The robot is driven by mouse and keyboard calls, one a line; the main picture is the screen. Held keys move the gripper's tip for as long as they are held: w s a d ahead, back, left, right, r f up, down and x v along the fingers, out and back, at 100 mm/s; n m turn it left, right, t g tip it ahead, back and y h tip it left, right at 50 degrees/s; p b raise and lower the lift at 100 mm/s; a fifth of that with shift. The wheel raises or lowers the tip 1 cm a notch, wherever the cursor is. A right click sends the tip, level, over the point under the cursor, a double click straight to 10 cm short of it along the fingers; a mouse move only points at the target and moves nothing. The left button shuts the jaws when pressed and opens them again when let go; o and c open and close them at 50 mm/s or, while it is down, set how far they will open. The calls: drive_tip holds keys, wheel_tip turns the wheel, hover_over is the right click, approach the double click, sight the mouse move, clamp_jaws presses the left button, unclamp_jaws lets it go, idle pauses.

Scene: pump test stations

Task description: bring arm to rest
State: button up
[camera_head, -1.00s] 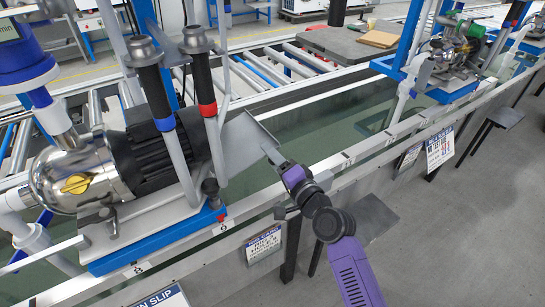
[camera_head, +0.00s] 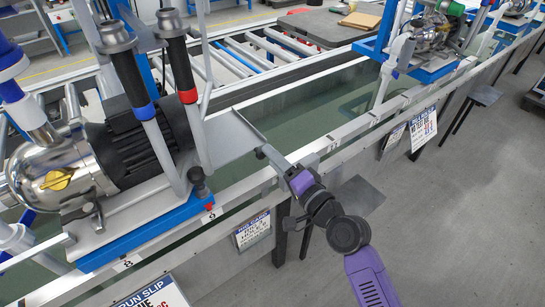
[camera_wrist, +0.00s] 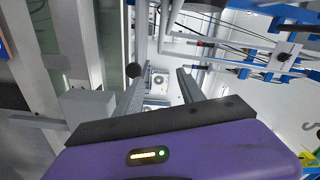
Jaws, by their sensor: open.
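My arm is purple with black joints and reaches up from the lower right in the head view. My gripper (camera_head: 263,153) is at its far end, over the front rail of the test bench, right of the near pump (camera_head: 60,180). In the wrist view the two grey fingers of my gripper (camera_wrist: 162,92) stand apart with nothing between them. Whether the fingertips touch the grey plate beside the pump cannot be told.
The near pump station has a blue base (camera_head: 145,230) and upright pipes with red and blue handles. A second pump (camera_head: 430,35) stands farther along the bench. Signs (camera_head: 423,128) hang on the bench front. The grey floor (camera_head: 450,210) at right is mostly clear.

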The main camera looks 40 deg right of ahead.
idle(0.4)
drive_tip(key=s+a+r+n+g+p, duration=0.1)
drive_tip(key=s+a+r+n+p, duration=0.2)
drive_tip(key=s, duration=0.9)
drive_tip(key=s+a+r+n+g+p, duration=0.1)
drive_tip(key=s+a+r+n+p, duration=0.2)
drive_tip(key=s, duration=0.9)
drive_tip(key=s+a+r+n+g+p, duration=0.1)
drive_tip(key=s+a+r+n+p, duration=0.2)
drive_tip(key=s+n, duration=0.5)
drive_tip(key=s+a+p, duration=0.1)
drive_tip(key=s, duration=0.3)
drive_tip(key=shift+a+r, duration=0.1)
